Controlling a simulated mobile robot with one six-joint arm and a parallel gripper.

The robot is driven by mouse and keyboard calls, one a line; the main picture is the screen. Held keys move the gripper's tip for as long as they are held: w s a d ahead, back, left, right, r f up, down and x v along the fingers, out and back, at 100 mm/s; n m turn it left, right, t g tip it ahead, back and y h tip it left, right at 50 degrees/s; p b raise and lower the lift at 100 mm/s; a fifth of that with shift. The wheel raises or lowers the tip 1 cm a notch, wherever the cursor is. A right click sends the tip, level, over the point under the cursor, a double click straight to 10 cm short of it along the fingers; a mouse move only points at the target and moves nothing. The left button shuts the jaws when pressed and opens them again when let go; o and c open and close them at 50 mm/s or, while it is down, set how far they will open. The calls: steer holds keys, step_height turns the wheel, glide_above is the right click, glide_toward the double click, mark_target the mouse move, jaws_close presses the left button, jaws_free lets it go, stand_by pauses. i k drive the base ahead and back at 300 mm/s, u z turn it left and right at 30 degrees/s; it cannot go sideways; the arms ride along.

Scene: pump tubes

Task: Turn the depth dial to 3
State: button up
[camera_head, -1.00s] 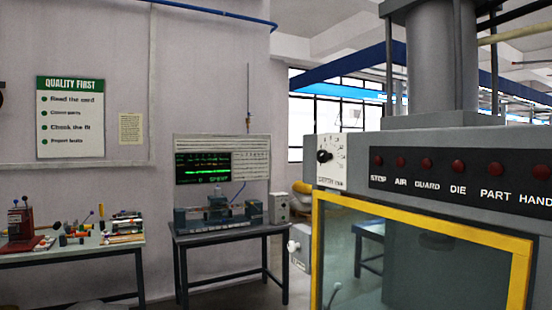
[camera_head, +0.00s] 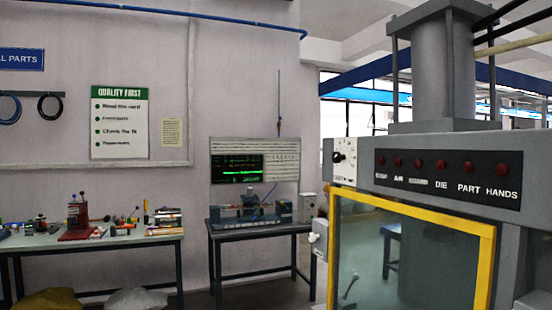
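The depth dial (camera_head: 338,157) is a small black knob on a white plate with a printed scale. The plate sits on the left end of the grey press (camera_head: 365,166), above the yellow guard frame. The dial is small, and I cannot read its setting. My gripper is not in view.
The press has a black panel (camera_head: 448,176) with red lamps and a yellow-framed clear guard (camera_head: 410,245). A bench with a screen (camera_head: 237,169) behind it and a worktable (camera_head: 110,243) with tools stand along the wall. Sacks (camera_head: 140,299) lie on the floor at lower left.

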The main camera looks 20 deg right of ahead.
mark_target(337, 157)
steer(key=i, duration=0.9)
steer(key=z, duration=0.05)
